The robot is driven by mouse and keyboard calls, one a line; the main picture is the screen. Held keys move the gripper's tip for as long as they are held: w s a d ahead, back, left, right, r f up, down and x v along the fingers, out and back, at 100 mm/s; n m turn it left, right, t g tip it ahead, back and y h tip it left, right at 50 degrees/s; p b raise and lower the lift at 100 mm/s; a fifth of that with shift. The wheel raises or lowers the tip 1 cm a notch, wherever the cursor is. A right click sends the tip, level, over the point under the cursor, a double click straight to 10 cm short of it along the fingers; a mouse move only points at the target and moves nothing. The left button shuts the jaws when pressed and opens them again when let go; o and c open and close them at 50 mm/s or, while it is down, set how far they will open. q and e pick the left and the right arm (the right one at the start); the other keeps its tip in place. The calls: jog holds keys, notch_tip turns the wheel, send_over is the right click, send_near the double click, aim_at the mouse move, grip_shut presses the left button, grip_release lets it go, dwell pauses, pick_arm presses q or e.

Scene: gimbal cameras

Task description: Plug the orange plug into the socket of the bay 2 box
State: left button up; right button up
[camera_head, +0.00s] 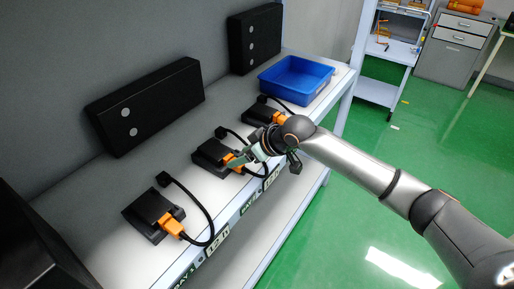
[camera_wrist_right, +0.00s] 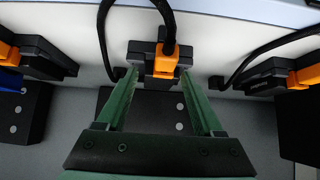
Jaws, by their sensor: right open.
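The middle black box (camera_head: 213,153) sits on the shelf by a label starting "BAY" whose number I cannot read surely. An orange plug (camera_head: 231,161) with a black cable is at its front side. My right gripper (camera_head: 238,160) is over this plug. In the right wrist view the open green fingers (camera_wrist_right: 157,88) stand either side of the box (camera_wrist_right: 145,52) and its orange plug (camera_wrist_right: 165,64), with gaps between. The plug lines up with the box; how deep it sits I cannot tell. My left gripper is out of view.
Similar boxes with orange plugs stand nearer (camera_head: 147,212) and farther (camera_head: 256,116) along the shelf (camera_head: 110,262). Black panels with white dots (camera_head: 150,105) stand behind. A blue bin (camera_head: 295,80) is at the far end. Loose black cables loop by the boxes.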

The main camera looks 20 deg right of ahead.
jog(key=v, duration=1)
jog(key=shift+r, duration=0.1)
dwell(0.5)
